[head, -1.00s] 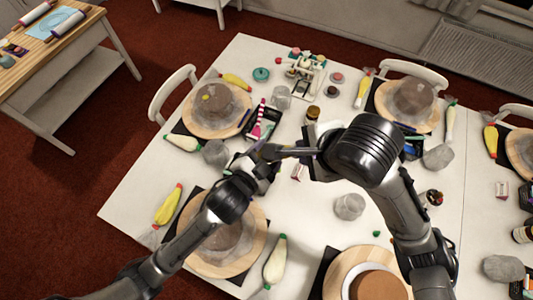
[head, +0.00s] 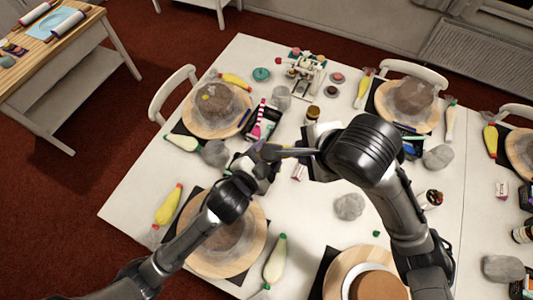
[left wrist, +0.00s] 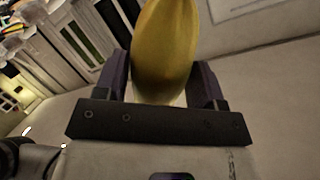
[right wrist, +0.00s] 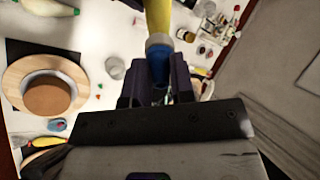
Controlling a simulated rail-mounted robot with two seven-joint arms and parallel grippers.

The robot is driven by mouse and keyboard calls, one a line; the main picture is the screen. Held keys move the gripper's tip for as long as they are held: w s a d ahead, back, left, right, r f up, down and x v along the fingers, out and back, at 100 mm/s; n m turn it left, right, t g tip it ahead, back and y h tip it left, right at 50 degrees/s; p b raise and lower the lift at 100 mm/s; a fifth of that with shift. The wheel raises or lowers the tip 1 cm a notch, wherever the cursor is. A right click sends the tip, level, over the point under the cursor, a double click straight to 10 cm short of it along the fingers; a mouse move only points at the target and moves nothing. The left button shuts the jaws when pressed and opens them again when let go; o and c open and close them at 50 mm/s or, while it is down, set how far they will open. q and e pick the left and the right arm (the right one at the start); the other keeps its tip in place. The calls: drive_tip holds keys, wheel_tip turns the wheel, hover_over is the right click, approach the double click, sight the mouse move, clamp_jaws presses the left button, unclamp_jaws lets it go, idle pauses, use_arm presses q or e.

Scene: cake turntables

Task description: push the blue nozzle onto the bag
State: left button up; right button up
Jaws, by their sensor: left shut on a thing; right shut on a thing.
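The yellow bag (left wrist: 163,50) is between the fingers of my left gripper (left wrist: 168,88), which is shut on it. In the right wrist view the bag (right wrist: 158,18) comes down from the top edge. The blue nozzle (right wrist: 158,58) sits in line with the bag's lower end and appears to meet it; how far it is on cannot be told. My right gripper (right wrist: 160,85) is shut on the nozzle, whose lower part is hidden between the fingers. In the head view my left gripper (head: 258,166) and right gripper (head: 268,153) are close together above the table, mostly hiding bag and nozzle.
Below the grippers is the white table (head: 310,240). A round board (head: 258,250) lies under my left arm, and a board with a brown cake (head: 378,285) is at the front. A black tray (head: 263,130) and a grey bowl (head: 215,152) stand nearby.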

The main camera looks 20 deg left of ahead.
idle(0.3)
drive_tip(key=o, duration=0.9)
drive_tip(key=shift+c, duration=0.2)
drive_tip(key=v, duration=1.2)
drive_tip(key=shift+a, duration=0.1)
